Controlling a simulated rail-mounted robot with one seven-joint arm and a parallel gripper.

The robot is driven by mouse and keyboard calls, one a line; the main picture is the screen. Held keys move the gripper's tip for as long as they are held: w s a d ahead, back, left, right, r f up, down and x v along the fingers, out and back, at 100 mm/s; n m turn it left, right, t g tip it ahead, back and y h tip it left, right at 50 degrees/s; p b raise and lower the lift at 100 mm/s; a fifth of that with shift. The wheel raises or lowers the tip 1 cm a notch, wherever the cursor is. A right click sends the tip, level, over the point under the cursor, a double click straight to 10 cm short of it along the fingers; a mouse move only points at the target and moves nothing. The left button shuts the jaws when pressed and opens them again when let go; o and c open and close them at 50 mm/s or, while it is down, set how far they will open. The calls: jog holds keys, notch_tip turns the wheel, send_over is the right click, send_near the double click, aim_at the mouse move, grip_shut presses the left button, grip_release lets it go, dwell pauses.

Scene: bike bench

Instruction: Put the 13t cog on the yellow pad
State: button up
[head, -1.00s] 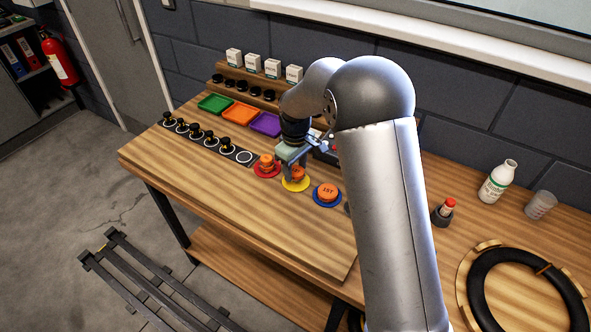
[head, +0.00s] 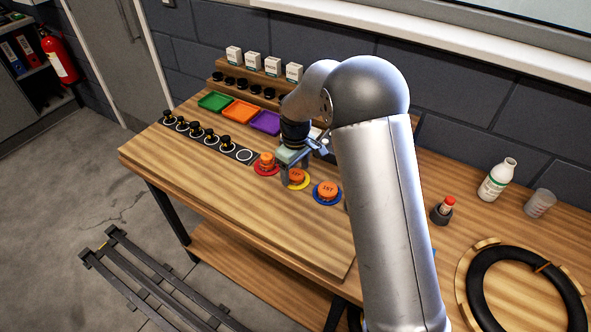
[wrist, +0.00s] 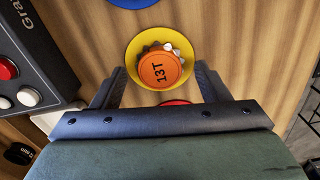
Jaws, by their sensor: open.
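The orange 13T cog (wrist: 158,68), with a silver toothed rim, lies on the yellow pad (wrist: 134,50) in the wrist view. It is a little off the pad's centre. In the head view the cog (head: 297,176) also sits on the yellow pad (head: 303,186), partly behind my gripper. My gripper (wrist: 160,74) is open and empty, its two fingers apart on either side of the cog's near edge in the wrist view. In the head view my gripper (head: 294,168) is just above and behind the cog.
A red pad (head: 259,172) with an orange cog is on the left, and a blue pad (head: 317,198) with another on the right. Green, orange and purple trays (head: 265,122) stand behind. A device with buttons (wrist: 30,75) is close to my gripper. The front bench is clear.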

aim_at(296, 174)
notch_tip(296, 174, up, 12)
jog(key=b, duration=0.2)
jog(key=s+d+r+m, duration=0.2)
jog(key=s+d+r, duration=0.1)
jog(key=s+d, duration=0.3)
jog(key=s+d+f+m, duration=0.1)
jog(key=s+d+m, duration=0.3)
jog(key=s, duration=0.9)
jog(key=s+d+f+m, duration=0.2)
jog(key=s+d+m, duration=0.2)
jog(key=s, duration=0.8)
jog(key=shift+s+d+t, duration=0.35)
jog(key=shift+d+t, duration=0.05)
jog(key=shift+d, duration=0.85)
